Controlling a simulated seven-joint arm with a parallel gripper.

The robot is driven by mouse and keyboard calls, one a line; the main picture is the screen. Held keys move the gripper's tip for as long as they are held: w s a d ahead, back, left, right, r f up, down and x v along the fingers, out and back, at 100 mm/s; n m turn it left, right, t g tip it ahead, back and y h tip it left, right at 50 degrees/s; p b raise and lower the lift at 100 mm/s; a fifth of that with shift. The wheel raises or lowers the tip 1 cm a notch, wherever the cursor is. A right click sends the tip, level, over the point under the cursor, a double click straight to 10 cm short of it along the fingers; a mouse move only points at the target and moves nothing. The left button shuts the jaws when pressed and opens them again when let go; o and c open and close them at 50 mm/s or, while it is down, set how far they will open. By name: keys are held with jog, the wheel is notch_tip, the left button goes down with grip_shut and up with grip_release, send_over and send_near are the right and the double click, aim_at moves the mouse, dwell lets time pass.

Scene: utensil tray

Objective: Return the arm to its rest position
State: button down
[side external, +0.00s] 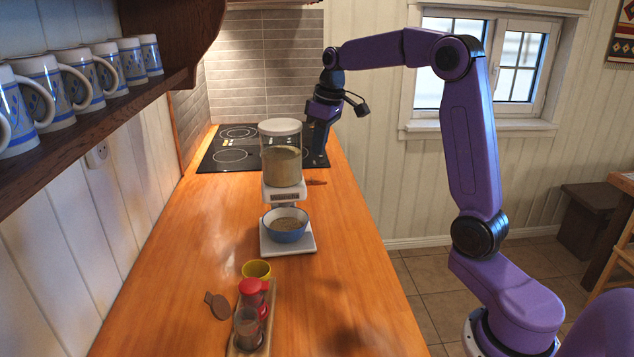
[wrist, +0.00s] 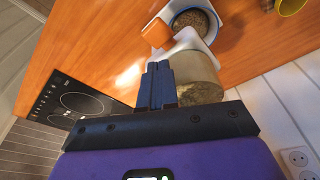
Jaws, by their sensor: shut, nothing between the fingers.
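My gripper (side external: 318,148) hangs fingers-down above the counter, just right of the tall clear canister (side external: 282,168) in the side external view. The purple arm reaches over from the right. In the wrist view my gripper's two dark fingers (wrist: 158,68) are together, with nothing between them. The canister (wrist: 202,75) shows behind and beside them, partly hidden by the gripper body. It has a white lid and pale contents. No marker of a rest position shows.
A blue bowl (side external: 285,229) of grainy contents sits on a white scale (side external: 301,247). A yellow cup (side external: 257,269) and red-topped shakers (side external: 251,293) stand nearer. A black cooktop (side external: 231,153) lies behind; mugs (side external: 83,76) line the left shelf. The counter's right side is mostly clear.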

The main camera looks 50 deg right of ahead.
jog(key=s+a+f+n+g, duration=0.1)
jog(key=s+a+f+n, duration=0.1)
jog(key=s+a, duration=0.65)
jog(key=s+a+f+n, duration=0.2)
jog(key=s+a+n, duration=0.1)
jog(key=s+a, duration=0.5)
jog(key=s+f+n, duration=0.2)
jog(key=s+f, duration=0.1)
jog(key=s, duration=0.6)
jog(key=s+f+n+g, duration=0.1)
jog(key=s+f+n, duration=0.1)
jog(key=s, duration=0.7)
jog(key=shift+s+a+f+n, duration=0.15)
jog(key=shift+a+f+n, duration=0.15)
jog(key=shift+f, duration=0.15)
